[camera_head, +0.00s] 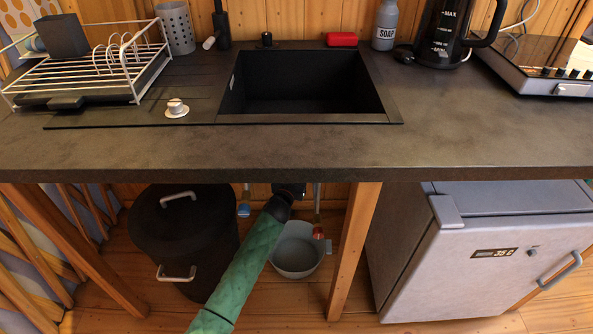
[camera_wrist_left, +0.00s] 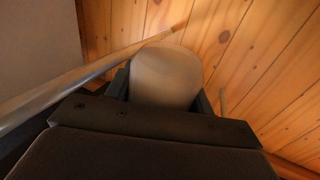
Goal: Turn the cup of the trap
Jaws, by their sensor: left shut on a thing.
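The cup of the trap (camera_wrist_left: 165,72) is a pale grey-beige, rounded piece in the left wrist view. My left gripper (camera_wrist_left: 161,92) is shut on it, with one dark finger on each side. In the head view my green-sleeved arm reaches up under the counter, and my left gripper (camera_head: 288,190) is just below the counter's front edge. The counter hides the trap and the fingertips there. My right gripper is in neither view.
A grey bucket (camera_head: 297,262) stands on the floor below the gripper. A black lidded bin (camera_head: 185,240) is on its left, a wooden post (camera_head: 353,250) and a small fridge (camera_head: 465,260) on its right. The counter (camera_head: 300,150) with its sink (camera_head: 300,105) lies above.

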